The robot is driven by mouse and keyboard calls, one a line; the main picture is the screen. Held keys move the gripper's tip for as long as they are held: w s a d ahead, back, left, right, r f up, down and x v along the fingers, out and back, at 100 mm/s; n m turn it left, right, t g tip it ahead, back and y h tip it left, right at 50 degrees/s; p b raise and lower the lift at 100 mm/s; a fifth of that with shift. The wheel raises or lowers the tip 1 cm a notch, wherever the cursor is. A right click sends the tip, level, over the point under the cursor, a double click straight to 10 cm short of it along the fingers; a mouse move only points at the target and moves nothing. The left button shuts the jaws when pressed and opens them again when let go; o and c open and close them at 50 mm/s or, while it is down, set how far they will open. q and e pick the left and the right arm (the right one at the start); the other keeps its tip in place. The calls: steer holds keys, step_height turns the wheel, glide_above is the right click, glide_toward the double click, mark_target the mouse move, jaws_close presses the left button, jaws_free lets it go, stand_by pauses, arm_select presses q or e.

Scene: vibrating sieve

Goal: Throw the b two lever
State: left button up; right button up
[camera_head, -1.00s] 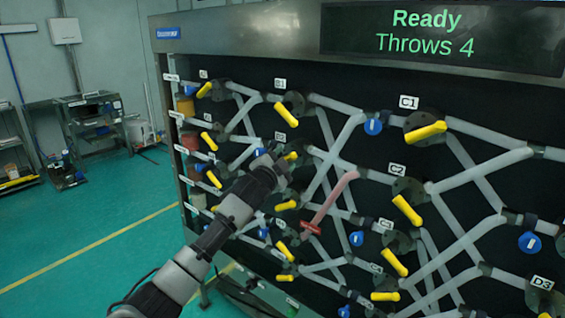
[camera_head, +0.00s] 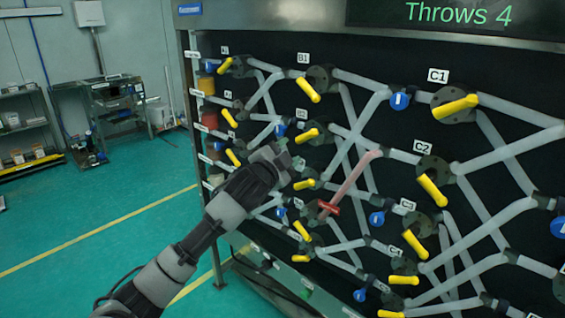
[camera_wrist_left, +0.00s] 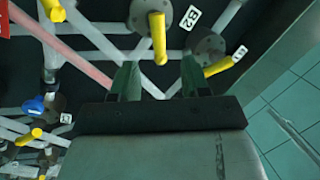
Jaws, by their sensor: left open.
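The B2 lever (camera_head: 306,135) is a yellow handle on a dark round valve, beside its B2 label on the black panel. It points down-left and is tilted only a little from level. My left gripper (camera_head: 287,158) is just below and left of it in the head view, with a visible gap between them. In the left wrist view the B2 lever (camera_wrist_left: 157,38) is beyond the open fingers (camera_wrist_left: 160,80), roughly between their lines, and nothing is between the fingers. My right gripper is not in view.
The B1 lever (camera_head: 308,90) is above, and another yellow lever (camera_head: 304,184) is below the gripper. A red handle (camera_head: 328,208) sits on a pink pipe. Grey pipes cross the panel (camera_head: 420,70). The display reads Throws 4. Green floor (camera_head: 90,215) is free at left.

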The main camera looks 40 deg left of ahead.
arm_select(q)
steer(key=shift+s+d, duration=0.15)
steer(key=shift+s, duration=0.8)
step_height(320, 180, down, 37)
steer(key=s+n+g, duration=0.3)
steer(key=n+g, duration=0.1)
steer(key=g, duration=0.3)
steer(key=s+d+f+n+g, duration=0.1)
steer(key=s+d+f+g, duration=0.1)
steer(key=s+f, duration=0.65)
steer(key=s+d+f+g, duration=0.25)
steer(key=s+f, duration=0.35)
steer(key=f, duration=0.6)
steer(key=s+d+f+g+h, duration=0.1)
steer(key=s+d+f, duration=0.3)
steer(key=s, duration=0.7)
steer(key=s+d+f+n+g, duration=0.1)
steer(key=s+d+f+g, duration=0.2)
steer(key=s, duration=0.8)
steer(key=s+d+f+g+h, duration=0.1)
steer(key=s+d+f+g, duration=0.1)
steer(key=s+d+f, duration=0.4)
steer(key=s+f, duration=0.3)
steer(key=s, duration=0.2)
steer(key=shift+s+d+n+h, duration=0.15)
steer(key=shift+d+n+h, duration=0.15)
steer(key=shift+d, duration=0.1)
